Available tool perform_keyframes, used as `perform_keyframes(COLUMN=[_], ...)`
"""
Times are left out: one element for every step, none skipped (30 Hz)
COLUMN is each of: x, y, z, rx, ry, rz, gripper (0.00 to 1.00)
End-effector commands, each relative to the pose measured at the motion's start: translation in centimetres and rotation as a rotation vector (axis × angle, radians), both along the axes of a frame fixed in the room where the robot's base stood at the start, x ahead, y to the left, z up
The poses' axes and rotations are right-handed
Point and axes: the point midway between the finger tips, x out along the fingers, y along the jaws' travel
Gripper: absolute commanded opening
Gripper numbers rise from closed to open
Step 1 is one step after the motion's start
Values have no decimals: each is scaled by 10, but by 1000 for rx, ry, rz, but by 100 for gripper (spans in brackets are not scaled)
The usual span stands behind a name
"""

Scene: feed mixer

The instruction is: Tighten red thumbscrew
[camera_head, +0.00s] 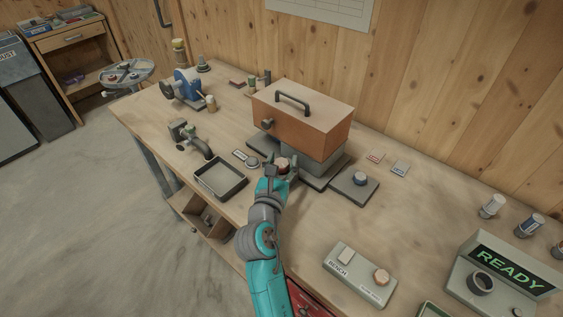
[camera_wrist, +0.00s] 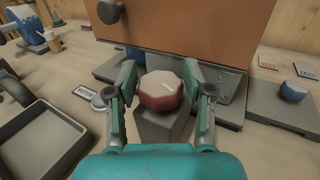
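The red thumbscrew (camera_wrist: 161,91) is a faceted, dull red knob with a pale mark on its top. It sits on a grey post in front of the orange-brown mixer box (camera_wrist: 200,30). In the head view the thumbscrew (camera_head: 283,163) shows small at the mixer's front foot. My gripper (camera_wrist: 160,98) has its two fingers on either side of the thumbscrew, left and right. Narrow gaps seem to show between the fingers and the knob, so the gripper looks open around it. The mixer box (camera_head: 300,128) has a black handle on top.
A grey tray (camera_head: 221,180) lies left of my gripper. A blue knob on a dark plate (camera_head: 354,186) is to the right. A bench control box (camera_head: 358,277) and a READY display (camera_head: 503,268) stand at the front right. Small labels lie beside the mixer.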

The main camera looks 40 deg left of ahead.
Motion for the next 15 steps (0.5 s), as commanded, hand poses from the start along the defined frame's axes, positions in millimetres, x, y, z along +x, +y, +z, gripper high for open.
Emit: perform_keyframes(x=[0, 0, 0, 0, 0, 0, 0, 0, 0, 0, 0, -1, -1, -1, -1], y=[0, 0, 0, 0, 0, 0, 0, 0, 0, 0, 0, 1, 1, 1, 1], z=[0, 0, 0, 0, 0, 0, 0, 0, 0, 0, 0, 0, 0, 0, 0], rx=[0, 0, 0, 0, 0, 0, 0, 0, 0, 0, 0, -1, -1, 0, -2], ry=[0, 0, 0, 0, 0, 0, 0, 0, 0, 0, 0, 0, 0, 1, -1], rz=[0, 0, 0, 0, 0, 0, 0, -1, -2, -5, -7, -14, -20, -27, -40], gripper=[31, 24, 14, 8, 8, 8, 8, 8, 8, 8, 8, 8, 8, 8, 8])
